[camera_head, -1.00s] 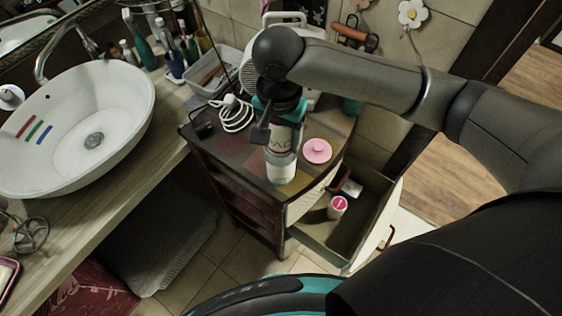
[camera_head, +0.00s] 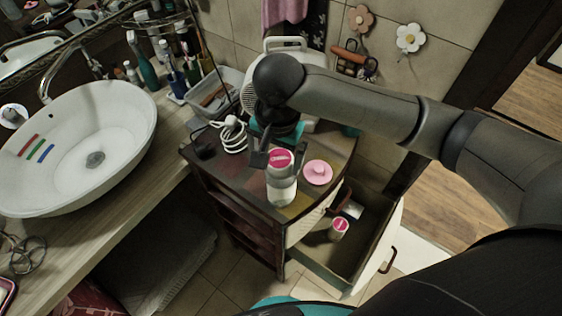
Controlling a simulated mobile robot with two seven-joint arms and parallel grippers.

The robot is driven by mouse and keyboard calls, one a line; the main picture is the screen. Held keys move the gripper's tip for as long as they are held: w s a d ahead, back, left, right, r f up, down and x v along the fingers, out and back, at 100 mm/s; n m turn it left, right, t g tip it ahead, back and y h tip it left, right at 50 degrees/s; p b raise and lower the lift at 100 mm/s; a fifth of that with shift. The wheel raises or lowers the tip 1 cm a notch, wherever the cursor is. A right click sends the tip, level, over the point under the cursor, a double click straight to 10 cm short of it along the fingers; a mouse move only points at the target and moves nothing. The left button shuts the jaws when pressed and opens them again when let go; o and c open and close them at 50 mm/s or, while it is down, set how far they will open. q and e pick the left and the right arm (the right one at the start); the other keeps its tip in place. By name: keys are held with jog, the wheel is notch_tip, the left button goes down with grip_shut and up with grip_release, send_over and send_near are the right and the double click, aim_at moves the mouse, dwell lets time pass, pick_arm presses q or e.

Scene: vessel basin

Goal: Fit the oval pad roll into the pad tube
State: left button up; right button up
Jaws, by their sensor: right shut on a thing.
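My right gripper (camera_head: 279,158) is over the dresser, with its fingers shut on what looks like the oval pad roll (camera_head: 281,159). The roll's pink top with a white mark shows between the fingers. The pad tube (camera_head: 282,190), pale and partly clear, stands upright on the dresser top directly below and in line with it. I cannot tell how far the roll is inside the tube. A pink round lid (camera_head: 318,172) with a knob lies to the right of the tube. My left gripper is not in view.
An open drawer (camera_head: 372,250) holds another white roll with a pink top (camera_head: 339,230). A white cable (camera_head: 230,134) and a grey basket (camera_head: 215,95) are left and behind. A basin (camera_head: 75,140) and its counter are at the left. The dresser's front edge is close to the tube.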

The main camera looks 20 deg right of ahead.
aim_at(283, 188)
jog(key=shift+o, duration=0.9)
jog(key=shift+g, duration=0.5)
jog(key=f, duration=0.3)
jog(key=s+f, duration=0.1)
jog(key=f, duration=0.3)
jog(key=s+d+f, duration=0.1)
jog(key=f, duration=0.2)
jog(key=shift+s+f, duration=0.1)
jog(key=shift+f, duration=0.1)
jog(key=shift+r, duration=0.25)
notch_tip(283, 188, up, 7)
jog(key=shift+f, duration=0.1)
jog(key=r, duration=0.1)
jog(key=w+r, duration=0.1)
jog(key=r, duration=0.1)
jog(key=r+p, duration=0.1)
jog(key=r, duration=0.1)
jog(key=shift+w, duration=0.4)
jog(key=shift+s+r, duration=0.15)
jog(key=shift+r, duration=0.2)
jog(key=shift+a+r, duration=0.1)
jog(key=shift+r, duration=0.05)
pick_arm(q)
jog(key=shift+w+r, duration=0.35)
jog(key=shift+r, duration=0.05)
